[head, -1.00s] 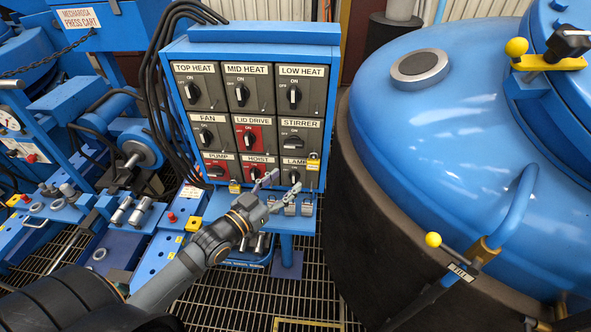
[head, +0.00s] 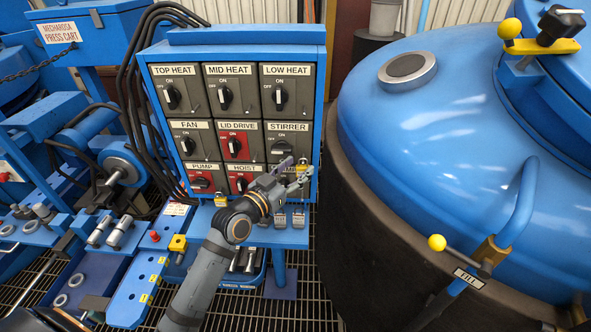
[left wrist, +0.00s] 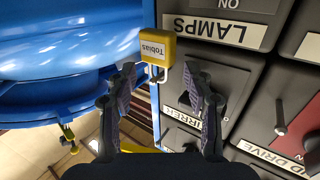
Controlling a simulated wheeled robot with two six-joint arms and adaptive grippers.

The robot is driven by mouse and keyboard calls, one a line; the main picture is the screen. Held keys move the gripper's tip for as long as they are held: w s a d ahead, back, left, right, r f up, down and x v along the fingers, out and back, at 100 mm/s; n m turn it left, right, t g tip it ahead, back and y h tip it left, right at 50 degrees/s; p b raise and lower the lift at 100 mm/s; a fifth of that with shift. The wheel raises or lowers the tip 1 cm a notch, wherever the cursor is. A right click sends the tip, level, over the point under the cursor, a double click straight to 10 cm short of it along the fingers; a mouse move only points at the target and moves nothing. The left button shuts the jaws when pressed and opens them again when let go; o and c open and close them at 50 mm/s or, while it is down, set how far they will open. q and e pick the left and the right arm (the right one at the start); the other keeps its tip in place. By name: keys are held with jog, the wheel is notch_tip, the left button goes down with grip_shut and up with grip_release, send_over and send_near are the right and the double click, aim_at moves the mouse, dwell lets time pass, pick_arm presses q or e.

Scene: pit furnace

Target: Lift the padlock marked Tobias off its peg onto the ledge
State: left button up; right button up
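The yellow padlock marked Tobias (left wrist: 154,48) hangs at the lower right edge of the switch panel, beside the LAMPS switch. Its label reads upside down in the left wrist view, and its pale shackle shows near the fingertips. In the head view the padlock (head: 303,167) is partly covered by my gripper. My left gripper (head: 293,172) is open at the panel's lower right. In the left wrist view the open fingers (left wrist: 160,72) point toward the padlock, with nothing held. The blue ledge (head: 289,239) juts out below the panel. The peg is hard to make out.
Grey padlock-like pieces (head: 298,219) sit along the ledge. The large blue furnace (head: 430,130) stands close on the right. Black cables (head: 130,95) run down the panel's left side.

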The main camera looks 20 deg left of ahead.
pick_arm(q)
jog(key=shift+d, duration=0.1)
grip_shut()
jog(key=shift+r, duration=0.4)
jog(key=shift+d+r+p, duration=0.1)
jog(key=shift+r+p, duration=0.2)
jog(key=shift+p, duration=0.05)
jog(key=shift+s+f, duration=0.15)
jog(key=shift+f, duration=0.1)
jog(key=shift+s+d, duration=0.2)
jog(key=shift+s, duration=0.7)
jog(key=shift+s+d, duration=0.2)
jog(key=shift+s, duration=0.75)
jog(key=shift+s+d, duration=0.2)
jog(key=shift+s, duration=0.7)
